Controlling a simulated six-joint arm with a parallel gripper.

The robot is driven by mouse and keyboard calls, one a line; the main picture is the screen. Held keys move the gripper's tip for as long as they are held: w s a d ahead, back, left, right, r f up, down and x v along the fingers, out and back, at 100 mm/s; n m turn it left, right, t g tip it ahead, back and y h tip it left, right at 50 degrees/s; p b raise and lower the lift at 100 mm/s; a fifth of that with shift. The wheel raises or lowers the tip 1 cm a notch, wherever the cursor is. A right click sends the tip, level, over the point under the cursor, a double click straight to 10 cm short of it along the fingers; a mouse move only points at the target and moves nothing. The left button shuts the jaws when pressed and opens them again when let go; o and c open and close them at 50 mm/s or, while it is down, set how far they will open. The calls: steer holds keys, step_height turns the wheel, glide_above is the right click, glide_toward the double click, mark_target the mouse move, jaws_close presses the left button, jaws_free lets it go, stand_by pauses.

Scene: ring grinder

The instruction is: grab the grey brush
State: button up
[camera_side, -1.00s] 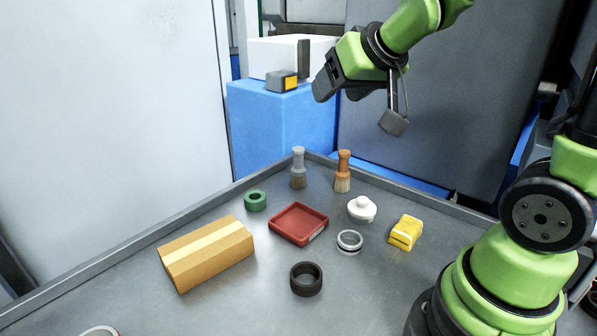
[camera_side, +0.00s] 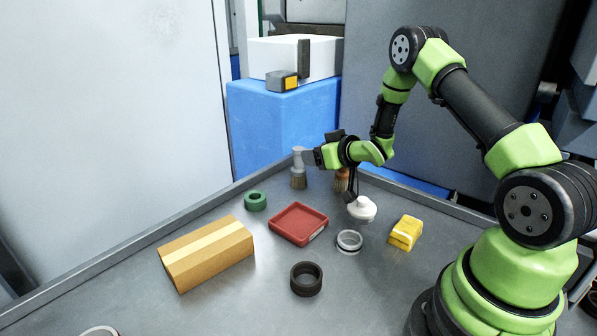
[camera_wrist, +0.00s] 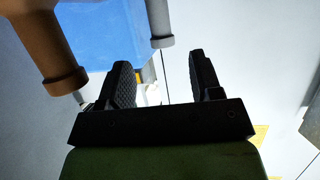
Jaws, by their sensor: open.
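The grey brush (camera_side: 298,180) stands upright, bristles down, near the back corner of the table. In the wrist view its grey handle (camera_wrist: 158,22) comes down from the top edge, ahead of the gap between my fingers. My gripper (camera_side: 309,157) is level with the upper handle, just right of it, pointing left. In the wrist view my gripper (camera_wrist: 162,72) is open, with nothing seen between its fingers. I cannot tell if a finger touches the handle.
The orange-brown brush (camera_side: 341,180) stands just right, partly hidden by my arm; it also shows in the wrist view (camera_wrist: 48,45). A white lidded object (camera_side: 362,210), green ring (camera_side: 255,201), red tray (camera_side: 298,240) and yellow sponge (camera_side: 405,233) lie nearer. A raised rim edges the table.

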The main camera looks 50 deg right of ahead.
mark_target(298, 153)
steer(key=shift+x, duration=3.95)
steer(key=shift+r, duration=0.1)
jaws_close()
